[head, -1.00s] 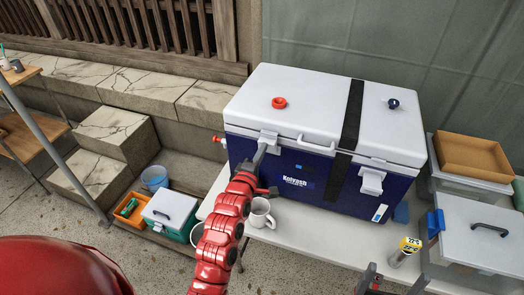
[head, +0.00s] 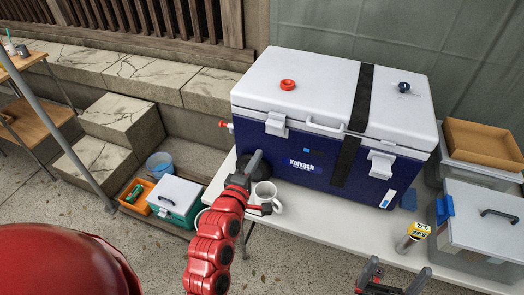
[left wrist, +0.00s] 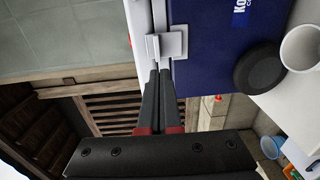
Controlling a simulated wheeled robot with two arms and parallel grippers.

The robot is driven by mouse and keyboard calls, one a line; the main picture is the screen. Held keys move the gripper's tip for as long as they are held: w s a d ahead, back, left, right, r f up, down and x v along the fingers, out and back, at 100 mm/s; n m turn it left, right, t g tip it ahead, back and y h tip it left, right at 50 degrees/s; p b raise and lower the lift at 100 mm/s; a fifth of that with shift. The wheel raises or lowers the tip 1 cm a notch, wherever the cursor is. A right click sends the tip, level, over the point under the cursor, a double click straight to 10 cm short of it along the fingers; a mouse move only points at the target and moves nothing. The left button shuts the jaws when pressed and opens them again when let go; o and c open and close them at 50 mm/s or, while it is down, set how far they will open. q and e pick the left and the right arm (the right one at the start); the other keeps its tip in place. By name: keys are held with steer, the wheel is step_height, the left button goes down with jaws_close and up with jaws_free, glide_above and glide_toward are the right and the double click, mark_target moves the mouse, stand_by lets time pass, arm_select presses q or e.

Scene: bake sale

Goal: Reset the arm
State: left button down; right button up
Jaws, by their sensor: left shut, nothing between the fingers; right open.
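The blue cooler (head: 340,175) with a white lid (head: 310,80) stands on the white table, its lid down. My left gripper (head: 256,158) is shut and empty in front of the cooler's left end, below the left white latch (head: 277,124) in the head view. In the left wrist view its fingertips (left wrist: 160,74) point at that latch (left wrist: 165,46), seemingly with a gap. A white mug (head: 267,197) is beside the gripper. My right gripper (head: 391,278) is open and empty at the bottom edge of the head view.
A black round object (left wrist: 258,70) lies by the cooler's base. A yellow-topped can (head: 412,236) stands on the white table (head: 330,215). Clear bins (head: 480,225) are at the right. A small teal cooler (head: 174,198) and a blue bucket (head: 160,165) sit on the ground.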

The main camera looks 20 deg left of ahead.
arm_select(q)
steer(key=s, duration=0.2)
steer(key=shift+s+a+p, duration=0.1)
steer(key=shift+s+p, duration=0.2)
steer(key=shift+s, duration=0.05)
